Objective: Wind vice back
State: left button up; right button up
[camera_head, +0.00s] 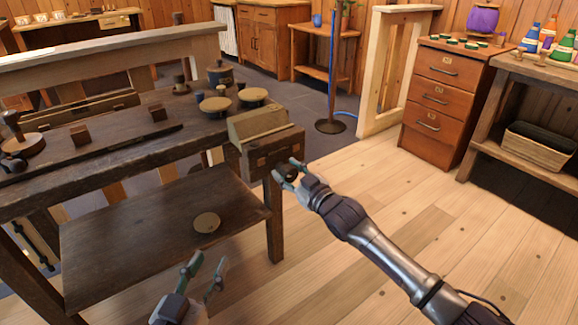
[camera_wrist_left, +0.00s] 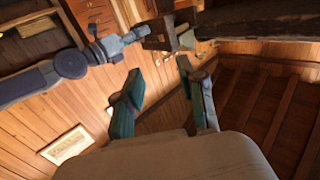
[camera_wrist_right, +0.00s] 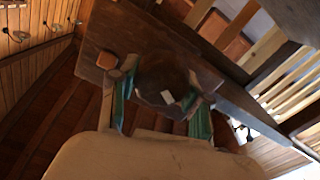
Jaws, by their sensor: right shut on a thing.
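The vice (camera_head: 268,152) is a dark wooden block at the right end of the workbench, with a paler wood block (camera_head: 257,124) at its top. A dark round knob (camera_wrist_right: 163,72) stands out from the vice's face in the right wrist view. My right gripper (camera_head: 289,172) is closed around this knob, one finger on each side (camera_wrist_right: 160,118). The vice and my right gripper also show at the top of the left wrist view (camera_wrist_left: 155,38). My left gripper (camera_head: 206,268) is open and empty, low in front of the bench; its fingers stand apart in its wrist view (camera_wrist_left: 158,88).
The workbench (camera_head: 110,165) carries wooden blocks, a mallet, round-topped pieces and a dark pot. A round disc (camera_head: 206,222) lies on its lower shelf (camera_head: 140,245). A drawer cabinet (camera_head: 440,95) stands at the right. The floor (camera_head: 370,200) between is clear apart from my arm above it.

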jog(key=n+p, duration=0.1)
jog(key=n, duration=0.3)
jog(key=shift+a+r+p, duration=0.1)
jog(key=shift+r+p, duration=0.1)
jog(key=shift+p, duration=0.15)
pick_arm(q)
jog(key=s+a+f+g+y, duration=0.2)
jog(key=s+f+g, duration=0.2)
jog(key=f, duration=0.5)
jog(key=shift+s+a+g, duration=0.25)
jog(key=shift+a+g, duration=0.05)
jog(key=shift+g, duration=1)
pick_arm(e)
jog(key=shift+n, duration=0.4)
pick_arm(q)
jog(key=shift+f, duration=0.15)
pick_arm(e)
jog(key=o, duration=0.8)
jog(key=shift+c, duration=0.2)
jog(key=o, duration=0.4)
jog(key=shift+w+f, duration=0.1)
jog(key=shift+f, duration=0.1)
pick_arm(q)
jog(key=shift+w, duration=0.1)
